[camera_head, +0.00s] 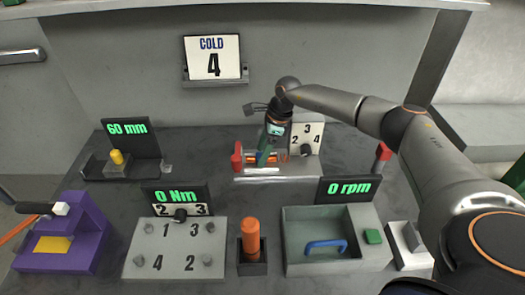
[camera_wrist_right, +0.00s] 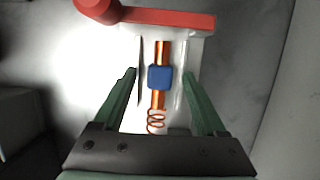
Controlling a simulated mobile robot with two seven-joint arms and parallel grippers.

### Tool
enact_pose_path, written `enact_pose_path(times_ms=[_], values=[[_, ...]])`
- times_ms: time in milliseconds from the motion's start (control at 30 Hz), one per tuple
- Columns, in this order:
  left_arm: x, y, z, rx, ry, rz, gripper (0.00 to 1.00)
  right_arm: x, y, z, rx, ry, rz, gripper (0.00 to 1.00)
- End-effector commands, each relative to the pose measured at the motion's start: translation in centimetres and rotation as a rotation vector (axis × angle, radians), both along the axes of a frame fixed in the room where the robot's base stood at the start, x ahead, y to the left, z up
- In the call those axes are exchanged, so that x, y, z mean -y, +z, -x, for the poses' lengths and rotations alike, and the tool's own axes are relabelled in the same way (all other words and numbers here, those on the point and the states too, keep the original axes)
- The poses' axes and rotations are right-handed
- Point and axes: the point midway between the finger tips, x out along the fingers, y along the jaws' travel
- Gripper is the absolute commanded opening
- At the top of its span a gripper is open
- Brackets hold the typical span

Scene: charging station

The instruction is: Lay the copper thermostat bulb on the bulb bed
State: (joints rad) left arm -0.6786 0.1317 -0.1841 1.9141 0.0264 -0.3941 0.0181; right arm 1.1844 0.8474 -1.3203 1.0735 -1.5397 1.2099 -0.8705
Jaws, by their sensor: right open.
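The copper thermostat bulb (camera_wrist_right: 161,50) shows in the right wrist view as a copper rod with a blue block (camera_wrist_right: 160,77) around its middle and a coiled copper tail (camera_wrist_right: 155,121). It lies along a pale channel with upright side walls, seemingly the bulb bed (camera_wrist_right: 202,60). My right gripper (camera_wrist_right: 160,74) is open, one green finger on each side of the bulb, with gaps to it. In the head view the right gripper (camera_head: 265,157) points down over the back-centre station, largely hiding the bulb. My left gripper is not in view.
A red lever (camera_wrist_right: 165,20) crosses the channel's far end; its red part (camera_head: 237,158) stands at the station's left. A dial panel (camera_head: 307,135) is close to the gripper's right. A numbered block (camera_head: 175,248), an orange cylinder (camera_head: 250,238) and a grey tray (camera_head: 292,268) stand in front.

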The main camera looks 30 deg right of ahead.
Motion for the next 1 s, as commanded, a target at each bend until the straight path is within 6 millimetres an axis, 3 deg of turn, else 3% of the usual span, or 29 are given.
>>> enact_pose_path(times_ms=[267, 367, 733, 1000], values=[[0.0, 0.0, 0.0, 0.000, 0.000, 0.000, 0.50, 0.1, 0.5, 0.0, 0.002, 0.001, 0.000, 0.74], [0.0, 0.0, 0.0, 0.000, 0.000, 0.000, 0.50, 0.5, 1.8, 0.2, 0.003, 0.000, 0.001, 0.74], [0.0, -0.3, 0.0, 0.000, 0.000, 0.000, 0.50, 2.4, 9.2, 1.4, 0.005, -0.001, -0.001, 0.74], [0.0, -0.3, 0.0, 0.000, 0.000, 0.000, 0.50, 3.1, 11.8, 1.9, 0.001, 0.000, -0.001, 0.74]])
